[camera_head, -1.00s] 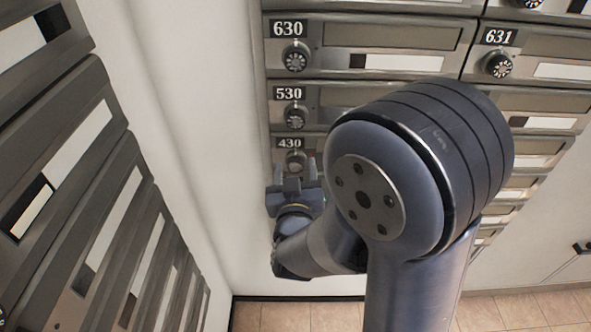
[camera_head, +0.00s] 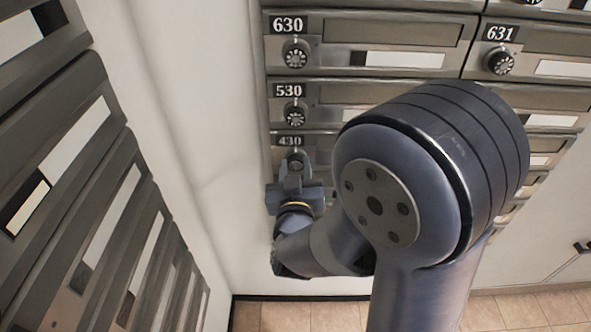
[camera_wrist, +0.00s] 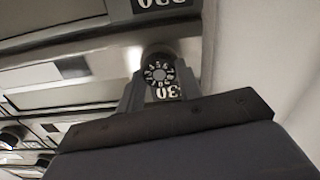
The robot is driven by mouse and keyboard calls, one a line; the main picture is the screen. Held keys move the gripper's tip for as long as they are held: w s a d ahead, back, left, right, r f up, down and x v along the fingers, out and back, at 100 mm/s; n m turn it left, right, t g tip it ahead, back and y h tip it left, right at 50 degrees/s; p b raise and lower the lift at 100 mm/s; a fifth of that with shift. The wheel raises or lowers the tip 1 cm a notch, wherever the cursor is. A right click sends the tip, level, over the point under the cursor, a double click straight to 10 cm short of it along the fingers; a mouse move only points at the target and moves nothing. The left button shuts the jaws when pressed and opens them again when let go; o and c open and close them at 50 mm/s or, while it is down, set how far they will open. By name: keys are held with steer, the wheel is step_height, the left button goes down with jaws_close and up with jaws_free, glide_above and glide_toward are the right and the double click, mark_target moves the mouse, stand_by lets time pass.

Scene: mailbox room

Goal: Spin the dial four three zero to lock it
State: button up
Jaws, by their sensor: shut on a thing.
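The dial (camera_head: 295,160) of box 430 sits just under its number plate (camera_head: 289,141), low on the left edge of the mailbox wall. My gripper (camera_head: 294,174) is at this dial from below, its jaws shut on it. In the wrist view the round numbered dial (camera_wrist: 158,73) lies between the fingers of my gripper (camera_wrist: 160,80). The plate (camera_wrist: 167,92) shows only its "30" there, and a finger hides the rest. The dial's exact setting is too small to read surely.
Dials 530 (camera_head: 295,115) and 630 (camera_head: 295,54) are straight above, and dial 631 (camera_head: 499,62) is to the right. A white wall (camera_head: 200,150) stands close on the left, with another bank of mailboxes (camera_head: 60,150) beyond. My arm hides several lower boxes.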

steer(key=m+b, duration=0.2)
steer(key=b, duration=0.1)
steer(key=m+b, duration=0.1)
steer(key=shift+f+m, duration=0.25)
steer(key=shift+m, duration=0.15)
steer(key=m+b, duration=0.4)
steer(key=b, duration=0.1)
steer(key=shift+d+m, duration=0.1)
steer(key=shift+m, duration=0.2)
steer(key=m+b, duration=0.7)
steer(key=m, duration=0.2)
steer(key=m+b, duration=0.3)
steer(key=shift+m, duration=0.3)
steer(key=m+b, duration=0.3)
steer(key=m, duration=0.1)
steer(key=shift+f+m+b, duration=0.15)
steer(key=shift+m+b, duration=0.15)
steer(key=m+b, duration=0.3)
steer(key=m, duration=0.2)
steer(key=shift+b, duration=0.35)
steer(key=shift+m+b, duration=1)
steer(key=shift+m, duration=0.8)
steer(key=shift+m, duration=0.3)
